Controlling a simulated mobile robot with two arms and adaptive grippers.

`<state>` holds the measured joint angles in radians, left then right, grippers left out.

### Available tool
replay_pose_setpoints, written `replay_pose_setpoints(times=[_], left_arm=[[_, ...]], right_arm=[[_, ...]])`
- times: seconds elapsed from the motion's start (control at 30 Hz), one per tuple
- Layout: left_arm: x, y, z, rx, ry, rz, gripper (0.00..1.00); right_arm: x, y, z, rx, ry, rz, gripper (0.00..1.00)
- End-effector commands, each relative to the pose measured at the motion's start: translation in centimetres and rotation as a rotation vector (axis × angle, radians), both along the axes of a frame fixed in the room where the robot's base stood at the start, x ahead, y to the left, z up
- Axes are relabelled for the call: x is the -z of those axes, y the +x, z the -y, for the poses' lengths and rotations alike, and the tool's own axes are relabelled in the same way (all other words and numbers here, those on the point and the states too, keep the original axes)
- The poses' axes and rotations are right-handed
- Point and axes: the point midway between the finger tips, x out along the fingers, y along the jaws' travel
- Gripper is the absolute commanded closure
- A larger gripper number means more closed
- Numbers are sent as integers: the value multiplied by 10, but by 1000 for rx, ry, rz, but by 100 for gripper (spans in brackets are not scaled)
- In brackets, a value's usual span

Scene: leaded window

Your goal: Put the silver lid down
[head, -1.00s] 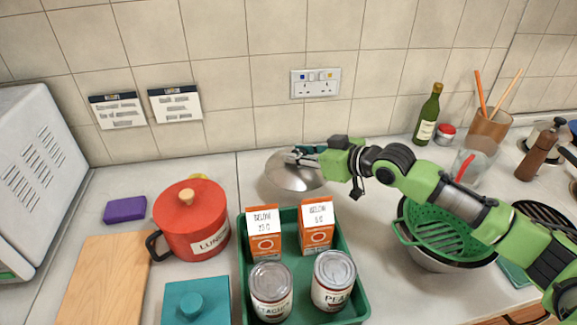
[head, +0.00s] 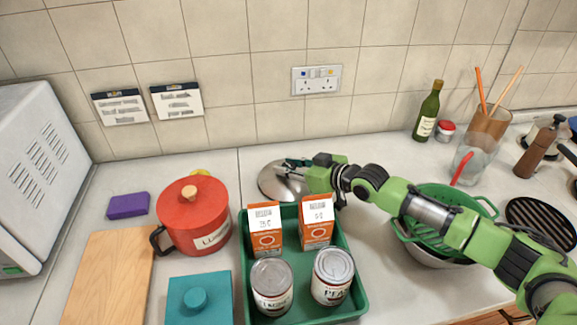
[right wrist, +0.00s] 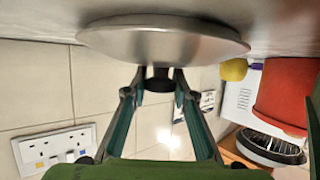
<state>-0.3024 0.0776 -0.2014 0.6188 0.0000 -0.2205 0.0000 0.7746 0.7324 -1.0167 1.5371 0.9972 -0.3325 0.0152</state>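The silver lid (head: 277,185) is at the back of the counter, behind the green tray. It lies about level, knob side up. My right gripper (head: 292,165) is above it, its fingers closed on the lid's dark knob. The right wrist view, which is upside down, shows the silver lid (right wrist: 165,42) with its black knob (right wrist: 158,78) between my right fingertips. The lid's rim is at or very close to the counter; I cannot tell if it touches. My left gripper is not in view.
A green tray (head: 246,272) with cartons and cans stands just in front of the lid. A red pot (head: 192,220) is to its left, with a yellow item behind. A green colander (head: 440,208) sits at right. The tiled wall is behind; bare counter lies right of the lid.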

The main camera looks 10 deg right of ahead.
Motion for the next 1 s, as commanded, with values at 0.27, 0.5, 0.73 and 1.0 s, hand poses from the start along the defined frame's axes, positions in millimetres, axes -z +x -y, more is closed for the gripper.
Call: replay_pose_setpoints(times=[0.27,0.5,0.73,1.0], left_arm=[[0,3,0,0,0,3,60],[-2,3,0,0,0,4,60],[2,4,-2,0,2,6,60],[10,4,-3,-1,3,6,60]], right_arm=[[1,0,0,0,0,-2,59],[-3,-2,2,1,-1,-2,59],[-14,-27,22,1,-4,-1,59],[-34,-66,51,1,-3,-2,59]])
